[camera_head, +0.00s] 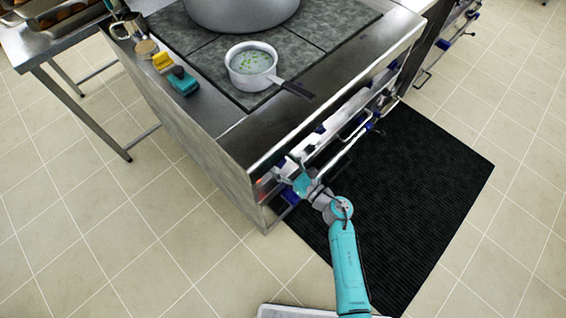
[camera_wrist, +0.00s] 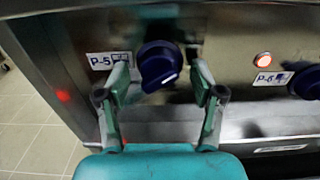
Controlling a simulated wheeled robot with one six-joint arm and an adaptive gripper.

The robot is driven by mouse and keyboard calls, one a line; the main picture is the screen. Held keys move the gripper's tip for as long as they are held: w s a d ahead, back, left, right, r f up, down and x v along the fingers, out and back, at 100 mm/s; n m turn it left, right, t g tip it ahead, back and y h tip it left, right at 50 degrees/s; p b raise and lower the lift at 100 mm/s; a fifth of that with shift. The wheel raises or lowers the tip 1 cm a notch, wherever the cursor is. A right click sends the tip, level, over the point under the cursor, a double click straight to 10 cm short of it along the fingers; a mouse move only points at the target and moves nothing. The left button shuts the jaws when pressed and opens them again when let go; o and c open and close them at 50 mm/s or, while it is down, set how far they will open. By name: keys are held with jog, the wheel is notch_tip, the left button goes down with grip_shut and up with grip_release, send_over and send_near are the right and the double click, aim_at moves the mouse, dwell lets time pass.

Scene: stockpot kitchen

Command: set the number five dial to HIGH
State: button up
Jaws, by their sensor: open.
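The number five dial (camera_wrist: 157,62) is a dark blue round knob on the steel front panel, beside a white label (camera_wrist: 97,61) reading P-5. A white mark on the knob points toward its lower right. My gripper (camera_wrist: 162,78) is open, with one teal finger on each side of the dial. Whether either finger touches the knob I cannot tell. In the head view my gripper (camera_head: 297,178) is at the near left end of the stove front, where it and the arm hide the dial.
A handrail (camera_head: 345,150) runs along the stove front. A saucepan (camera_head: 251,68) and a stockpot (camera_head: 240,8) stand on top. A black mat (camera_head: 400,190) lies on the floor.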

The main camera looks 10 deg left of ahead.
jog(key=c, duration=1.1)
jog(key=shift+c, duration=0.2)
